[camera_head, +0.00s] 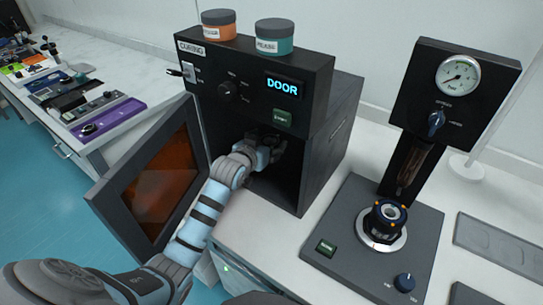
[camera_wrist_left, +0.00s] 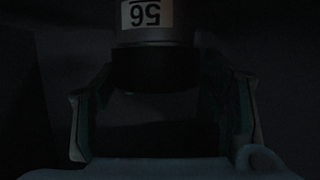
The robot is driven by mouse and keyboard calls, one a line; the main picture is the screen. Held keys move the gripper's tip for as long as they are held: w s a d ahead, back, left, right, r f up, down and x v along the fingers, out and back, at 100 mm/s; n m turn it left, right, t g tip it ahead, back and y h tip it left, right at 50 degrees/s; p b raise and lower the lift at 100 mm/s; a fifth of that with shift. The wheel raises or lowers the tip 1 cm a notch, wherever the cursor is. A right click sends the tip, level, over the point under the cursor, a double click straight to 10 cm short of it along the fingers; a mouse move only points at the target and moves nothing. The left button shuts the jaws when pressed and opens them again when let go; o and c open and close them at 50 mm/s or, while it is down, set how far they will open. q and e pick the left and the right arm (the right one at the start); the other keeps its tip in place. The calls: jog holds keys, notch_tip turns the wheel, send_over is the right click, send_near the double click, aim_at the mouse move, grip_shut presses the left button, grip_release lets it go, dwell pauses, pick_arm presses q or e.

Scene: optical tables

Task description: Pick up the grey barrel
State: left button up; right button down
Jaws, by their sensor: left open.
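The grey barrel (camera_wrist_left: 156,36) shows at the top of the left wrist view, with a white label that reads 56 upside down and a dark band below it. My left gripper (camera_head: 270,150) reaches through the open front of the black curing oven (camera_head: 345,120). In the left wrist view the left gripper (camera_wrist_left: 160,85) is open, its two fingers apart on either side of the barrel's dark end. The dim light hides whether they touch it. The barrel cannot be made out in the head view. My right gripper is not in view.
The oven door (camera_head: 150,185) hangs open to the left of my arm. An orange-labelled jar (camera_head: 218,26) and a teal jar (camera_head: 274,37) stand on the oven. A gauge press (camera_head: 440,90) stands to the right, and a grey tray (camera_head: 500,245) lies beyond it.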

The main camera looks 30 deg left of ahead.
pick_arm(q)
jog(key=b+x, duration=0.1)
jog(key=x, duration=0.3)
jog(key=shift+w+d, duration=0.15)
jog(key=shift+d, duration=0.05)
jog(key=shift+r, duration=0.1)
jog(key=c, duration=1.3)
jog(key=shift+o, duration=0.2)
